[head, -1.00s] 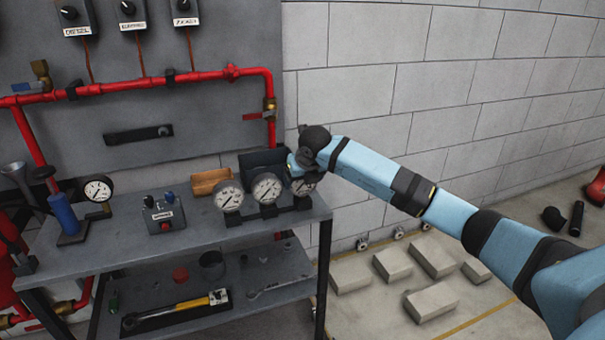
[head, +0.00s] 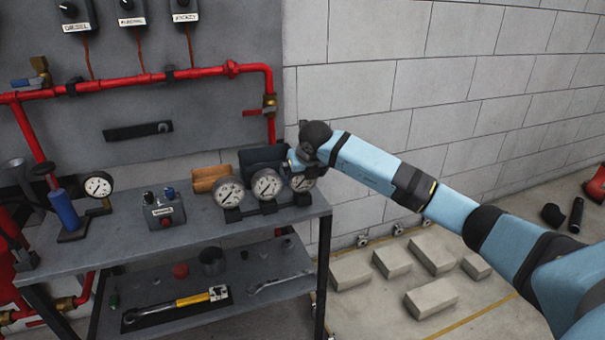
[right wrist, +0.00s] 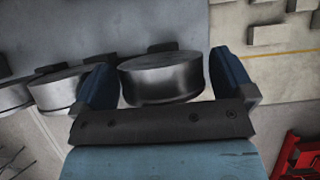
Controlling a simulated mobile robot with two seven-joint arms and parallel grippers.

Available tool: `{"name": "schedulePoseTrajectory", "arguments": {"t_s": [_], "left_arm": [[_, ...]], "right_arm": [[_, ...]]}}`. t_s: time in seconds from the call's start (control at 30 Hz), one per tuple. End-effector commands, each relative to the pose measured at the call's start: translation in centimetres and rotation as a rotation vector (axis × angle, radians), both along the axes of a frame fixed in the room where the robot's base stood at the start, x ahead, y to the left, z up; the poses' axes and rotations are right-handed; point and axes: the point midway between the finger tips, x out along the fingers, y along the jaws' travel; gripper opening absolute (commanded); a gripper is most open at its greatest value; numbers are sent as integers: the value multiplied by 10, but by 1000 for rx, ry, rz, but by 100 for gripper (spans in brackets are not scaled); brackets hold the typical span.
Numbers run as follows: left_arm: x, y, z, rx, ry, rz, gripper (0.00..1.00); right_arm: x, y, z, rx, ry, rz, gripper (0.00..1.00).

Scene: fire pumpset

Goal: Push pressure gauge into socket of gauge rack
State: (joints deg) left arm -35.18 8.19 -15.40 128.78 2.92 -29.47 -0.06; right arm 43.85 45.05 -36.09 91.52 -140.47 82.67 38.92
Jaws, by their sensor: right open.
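Three round pressure gauges with white dials stand in a row on the dark gauge rack (head: 268,208) at the right end of the bench top: a left gauge (head: 228,193), a middle gauge (head: 267,184) and a right gauge (head: 303,183). My right gripper (head: 296,164) is at the right gauge and partly covers it. In the right wrist view my gripper (right wrist: 160,66) is open, with one blue finger on each side of the metal gauge body (right wrist: 160,80). The gauge's lower end and its socket are hidden. My left gripper is not in view.
A brown block (head: 211,179) and a dark bin (head: 262,157) stand behind the rack. A control box (head: 165,211) and another gauge (head: 98,185) are further left. A torque wrench (head: 175,305) lies on the lower shelf. A grey wall is behind my right arm.

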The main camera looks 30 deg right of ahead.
Motion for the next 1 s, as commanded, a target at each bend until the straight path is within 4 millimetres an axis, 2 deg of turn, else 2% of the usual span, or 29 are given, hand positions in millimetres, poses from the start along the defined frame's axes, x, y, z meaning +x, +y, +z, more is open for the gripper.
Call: {"name": "schedulePoseTrajectory", "arguments": {"t_s": [0.17, 0.4, 0.6, 0.8, 1.0], "left_arm": [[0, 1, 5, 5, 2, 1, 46], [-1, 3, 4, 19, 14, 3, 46], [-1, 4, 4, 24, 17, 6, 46], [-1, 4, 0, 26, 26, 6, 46], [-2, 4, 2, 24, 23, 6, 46]], "right_arm": [[-13, 3, 27, -1, -3, 1, 100], [-40, 9, 77, -2, -5, 2, 100], [-57, 13, 105, -1, -3, 0, 100], [-64, 15, 117, 0, -2, -1, 100], [-65, 18, 115, 6, 1, 6, 100]]}}
